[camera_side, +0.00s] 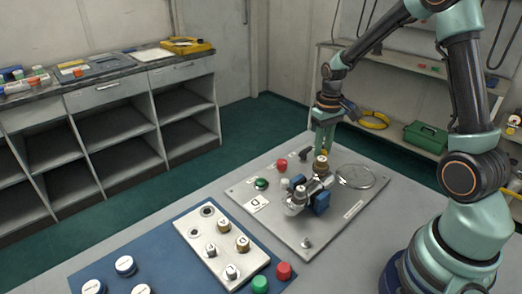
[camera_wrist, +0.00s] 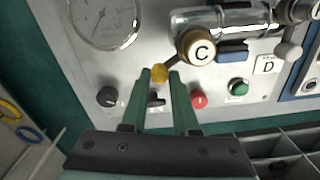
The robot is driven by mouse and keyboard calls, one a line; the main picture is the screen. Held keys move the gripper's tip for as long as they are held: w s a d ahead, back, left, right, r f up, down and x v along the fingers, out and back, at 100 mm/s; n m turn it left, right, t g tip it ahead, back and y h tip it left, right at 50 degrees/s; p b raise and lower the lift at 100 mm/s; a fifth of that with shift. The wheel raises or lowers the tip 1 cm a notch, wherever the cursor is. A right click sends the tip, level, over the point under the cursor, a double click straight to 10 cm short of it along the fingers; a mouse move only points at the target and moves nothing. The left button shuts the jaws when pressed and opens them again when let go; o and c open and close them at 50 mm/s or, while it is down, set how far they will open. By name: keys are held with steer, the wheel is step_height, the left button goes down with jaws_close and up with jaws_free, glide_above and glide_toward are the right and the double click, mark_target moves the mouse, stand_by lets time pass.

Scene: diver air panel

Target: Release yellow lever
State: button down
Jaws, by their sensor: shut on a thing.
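The yellow lever has a yellow ball end (camera_wrist: 159,73) on a short dark rod that runs up to a brass knob marked C (camera_wrist: 200,48) in the wrist view. My gripper (camera_wrist: 160,76) has its two green fingers on either side of the ball and is shut on it. In the side view my gripper (camera_side: 323,146) reaches down at the far part of the grey panel (camera_side: 275,215), and a bit of the yellow ball (camera_side: 324,153) shows at the fingertips. The fingers hide part of the ball.
Close to the fingers are a black knob (camera_wrist: 107,96), a red button (camera_wrist: 199,100) and a green button (camera_wrist: 238,86). A round gauge (camera_wrist: 102,20) and a clear cylinder (camera_wrist: 235,18) lie beyond. A blue mat (camera_side: 160,240) carries more parts.

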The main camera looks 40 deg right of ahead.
mark_target(324, 150)
steer(key=shift+s+d+m, duration=0.1)
steer(key=shift+s+m, duration=0.1)
steer(key=shift+m, duration=0.1)
steer(key=c, duration=0.7)
jaws_free()
steer(key=shift+r, duration=0.1)
steer(key=shift+w+r, duration=0.1)
steer(key=shift+r, duration=0.15)
step_height(324, 150, up, 11)
steer(key=shift+r, duration=0.2)
steer(key=s+a+r+n+t, duration=0.1)
steer(key=s+a+t, duration=0.1)
steer(key=s+a, duration=0.1)
steer(key=s+a+r+n+t, duration=0.1)
steer(key=s+a+r, duration=0.1)
steer(key=a, duration=0.4)
steer(key=s+a+r+n+t, duration=0.1)
steer(key=s+a+t, duration=0.1)
steer(key=a, duration=0.3)
steer(key=shift+s+a+r+t, duration=0.1)
steer(key=shift+s+t, duration=0.05)
steer(key=shift+s, duration=0.3)
steer(key=shift+s+r+t, duration=0.1)
steer(key=shift+s+t, duration=0.05)
steer(key=shift+s, duration=0.3)
